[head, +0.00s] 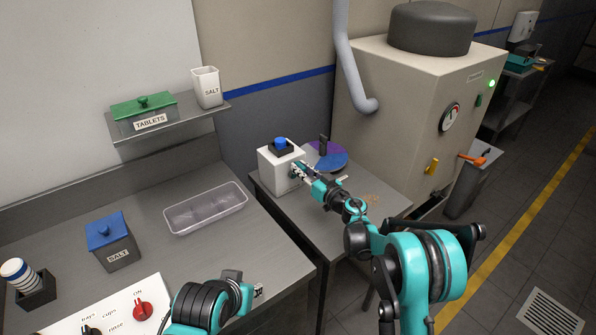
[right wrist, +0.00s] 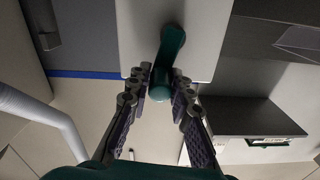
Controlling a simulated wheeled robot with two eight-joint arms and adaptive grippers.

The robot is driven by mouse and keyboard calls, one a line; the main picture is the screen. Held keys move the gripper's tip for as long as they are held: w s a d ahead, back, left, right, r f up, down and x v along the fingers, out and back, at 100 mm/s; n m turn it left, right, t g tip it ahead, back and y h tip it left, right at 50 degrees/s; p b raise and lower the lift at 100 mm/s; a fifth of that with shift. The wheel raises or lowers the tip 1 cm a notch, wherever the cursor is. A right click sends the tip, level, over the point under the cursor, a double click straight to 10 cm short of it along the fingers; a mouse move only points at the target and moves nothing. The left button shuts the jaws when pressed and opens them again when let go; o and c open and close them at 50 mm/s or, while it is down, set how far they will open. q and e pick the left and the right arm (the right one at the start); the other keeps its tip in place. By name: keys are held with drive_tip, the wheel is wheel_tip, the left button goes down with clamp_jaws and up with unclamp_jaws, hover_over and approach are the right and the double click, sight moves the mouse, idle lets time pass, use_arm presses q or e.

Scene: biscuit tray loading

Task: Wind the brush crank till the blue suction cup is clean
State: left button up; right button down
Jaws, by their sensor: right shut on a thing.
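The white brush box (head: 268,174) stands on the small grey table. The blue suction cup (head: 281,143) sits in a dark holder on top of it; it is too small to tell how clean it is. My right gripper (head: 297,170) is at the box's right side. In the right wrist view, the dark green crank (right wrist: 173,45) sticks out from the white box face, and my right gripper (right wrist: 160,86) is shut on its handle. My left gripper (head: 258,291) is low over the near counter, apart from the box; its fingers are too small to read.
A panel (head: 110,316) with red knob is in front. A large beige machine (head: 400,95) stands behind.

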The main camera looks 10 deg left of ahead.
use_arm(q)
drive_tip(key=shift+f+b, duration=0.85)
use_arm(e)
drive_tip(key=shift+w+d+f+m, duration=0.4)
drive_tip(key=shift+f+m, duration=0.1)
drive_tip(key=shift+m, duration=1.2)
drive_tip(key=shift+w+d+f+m, duration=0.25)
drive_tip(key=shift+d+f+m, duration=0.15)
drive_tip(key=shift+m, duration=1.3)
drive_tip(key=shift+w+d+f+m, duration=0.35)
drive_tip(key=shift+f+m, duration=0.2)
drive_tip(key=shift+m, duration=1.15)
use_arm(q)
drive_tip(key=shift+d, duration=0.1)
use_arm(e)
drive_tip(key=c, duration=1.4)
unclamp_jaws()
drive_tip(key=shift+o, duration=0.2)
drive_tip(key=v, duration=1.2)
